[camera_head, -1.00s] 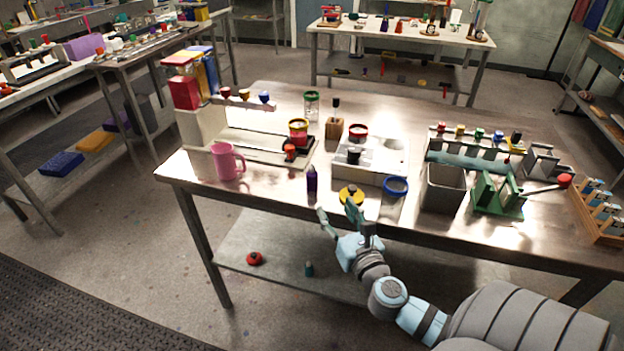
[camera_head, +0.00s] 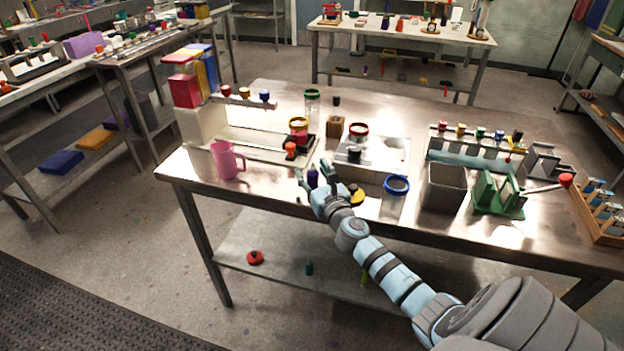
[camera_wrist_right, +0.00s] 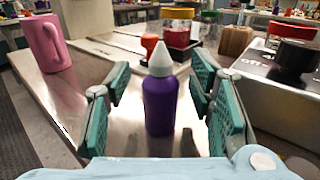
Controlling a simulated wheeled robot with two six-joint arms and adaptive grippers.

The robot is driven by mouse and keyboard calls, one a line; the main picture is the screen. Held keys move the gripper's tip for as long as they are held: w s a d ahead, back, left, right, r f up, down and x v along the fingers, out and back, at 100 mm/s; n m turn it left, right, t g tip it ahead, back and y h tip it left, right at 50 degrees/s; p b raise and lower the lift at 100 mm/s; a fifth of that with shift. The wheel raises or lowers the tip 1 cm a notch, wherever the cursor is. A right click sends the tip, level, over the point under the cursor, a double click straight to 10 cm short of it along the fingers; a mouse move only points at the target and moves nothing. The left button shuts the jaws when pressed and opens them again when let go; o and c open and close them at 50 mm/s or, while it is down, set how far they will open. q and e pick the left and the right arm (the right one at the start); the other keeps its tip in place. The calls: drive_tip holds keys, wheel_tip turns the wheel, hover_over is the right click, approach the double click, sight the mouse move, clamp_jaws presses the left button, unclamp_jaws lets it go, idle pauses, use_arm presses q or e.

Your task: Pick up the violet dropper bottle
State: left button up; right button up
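The violet dropper bottle (camera_wrist_right: 160,105) stands upright on the metal table, with a pale cone-shaped tip, in the right wrist view. In the head view only part of the bottle (camera_head: 312,178) shows, with my right gripper around it. My right gripper (camera_head: 316,178) is open; in the right wrist view its teal finger pads (camera_wrist_right: 160,98) stand on both sides of the bottle, with gaps visible between pads and bottle. My left gripper is not in view.
A pink mug (camera_head: 227,160) stands left of the bottle. A blue-rimmed jar (camera_head: 395,192) and a grey bin (camera_head: 443,188) stand to the right.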

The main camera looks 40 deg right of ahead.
clamp_jaws()
